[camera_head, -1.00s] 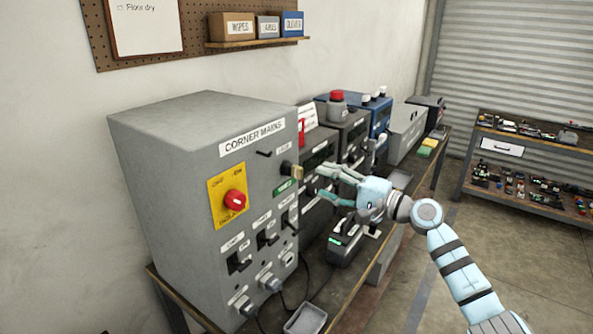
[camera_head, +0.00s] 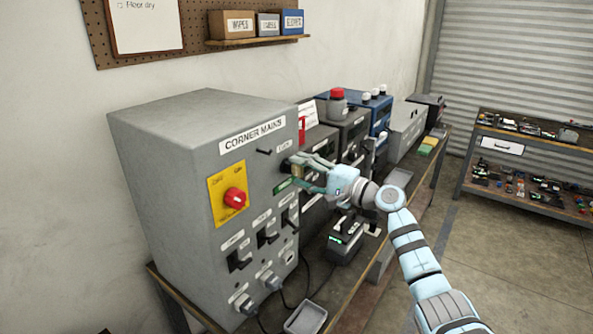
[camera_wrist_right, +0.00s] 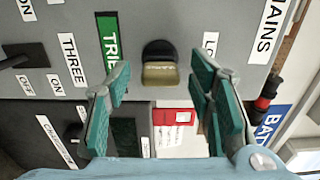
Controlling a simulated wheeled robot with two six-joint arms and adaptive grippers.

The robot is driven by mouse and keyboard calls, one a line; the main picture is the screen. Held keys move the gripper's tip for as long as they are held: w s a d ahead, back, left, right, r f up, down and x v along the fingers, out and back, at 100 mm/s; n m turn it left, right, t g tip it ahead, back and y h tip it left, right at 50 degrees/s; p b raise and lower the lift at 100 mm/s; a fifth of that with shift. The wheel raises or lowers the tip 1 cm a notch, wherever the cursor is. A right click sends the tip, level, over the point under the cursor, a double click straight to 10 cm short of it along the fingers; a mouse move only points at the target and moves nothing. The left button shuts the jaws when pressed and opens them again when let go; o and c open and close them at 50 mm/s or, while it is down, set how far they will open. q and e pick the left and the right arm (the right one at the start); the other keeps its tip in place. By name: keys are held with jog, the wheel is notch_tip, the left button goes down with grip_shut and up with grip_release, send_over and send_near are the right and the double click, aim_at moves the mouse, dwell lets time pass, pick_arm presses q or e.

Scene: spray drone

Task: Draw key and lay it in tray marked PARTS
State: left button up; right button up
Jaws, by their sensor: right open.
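The key shows in the wrist view as a brass-coloured tab (camera_wrist_right: 159,75) in a black lock (camera_wrist_right: 158,50) on the grey CORNER MAINS cabinet (camera_head: 160,190). My right gripper (camera_head: 301,173) is at the cabinet's upper right front. In the wrist view its open green-padded fingers (camera_wrist_right: 160,88) stand on either side of the key, with a gap to each side. In the head view the fingers largely hide the key. A small grey tray (camera_head: 306,318) lies at the front of the bench; I cannot read a mark on it. My left gripper is out of view.
Several more devices stand along the bench behind my right arm, including a grey box with a red cap (camera_head: 337,100) and a blue unit (camera_head: 379,118). A black device with a green light (camera_head: 343,240) sits below my gripper. Cables run near the tray.

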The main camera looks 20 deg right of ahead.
dwell(0.9)
grip_shut()
jog(key=shift+s+d, duration=0.1)
jog(key=shift+s, duration=0.05)
jog(key=shift+v, duration=2.8)
